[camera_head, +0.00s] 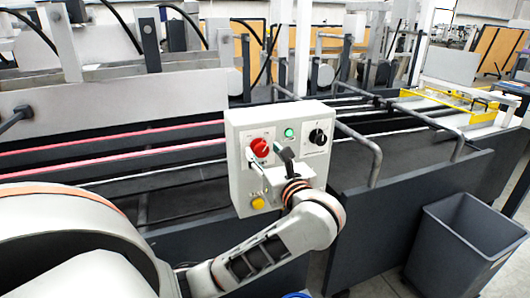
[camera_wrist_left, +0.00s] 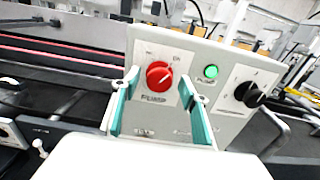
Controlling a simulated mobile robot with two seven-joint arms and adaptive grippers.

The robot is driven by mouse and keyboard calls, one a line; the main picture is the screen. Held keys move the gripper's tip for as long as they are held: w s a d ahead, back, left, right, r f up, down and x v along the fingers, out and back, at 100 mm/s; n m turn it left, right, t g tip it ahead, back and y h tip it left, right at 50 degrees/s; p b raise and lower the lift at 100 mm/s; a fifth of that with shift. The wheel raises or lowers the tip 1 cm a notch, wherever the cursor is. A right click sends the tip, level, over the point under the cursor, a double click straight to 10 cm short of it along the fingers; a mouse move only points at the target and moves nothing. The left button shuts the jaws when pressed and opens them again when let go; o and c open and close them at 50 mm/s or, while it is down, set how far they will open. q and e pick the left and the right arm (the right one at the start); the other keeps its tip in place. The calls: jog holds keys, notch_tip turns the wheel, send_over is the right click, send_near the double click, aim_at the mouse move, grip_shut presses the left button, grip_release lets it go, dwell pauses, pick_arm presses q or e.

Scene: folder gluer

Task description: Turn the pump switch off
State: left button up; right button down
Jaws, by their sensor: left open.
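The pump switch is a red rotary knob (camera_head: 259,147) at the upper left of a light grey control box (camera_head: 240,122). In the left wrist view the red knob (camera_wrist_left: 159,75) sits above the label PUMP, with its pale pointer line slanted toward the upper right. My left gripper (camera_head: 270,164) is in front of the box, just below and right of the knob. In the left wrist view the left gripper (camera_wrist_left: 158,87) is open, its two teal-lined fingers either side of the knob. Whether they touch the box is unclear. My right gripper is not in view.
The box also carries a green button (camera_head: 289,133), a black rotary knob (camera_head: 317,137) and a yellow button (camera_head: 258,203). Bent grey rails (camera_head: 375,150) stand right of the box. A dark grey bin (camera_head: 455,245) stands on the floor at lower right.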

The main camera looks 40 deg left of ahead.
pick_arm(q)
jog(key=shift+a, duration=0.1)
jog(key=c, duration=1.1)
jog(key=shift+o, duration=0.2)
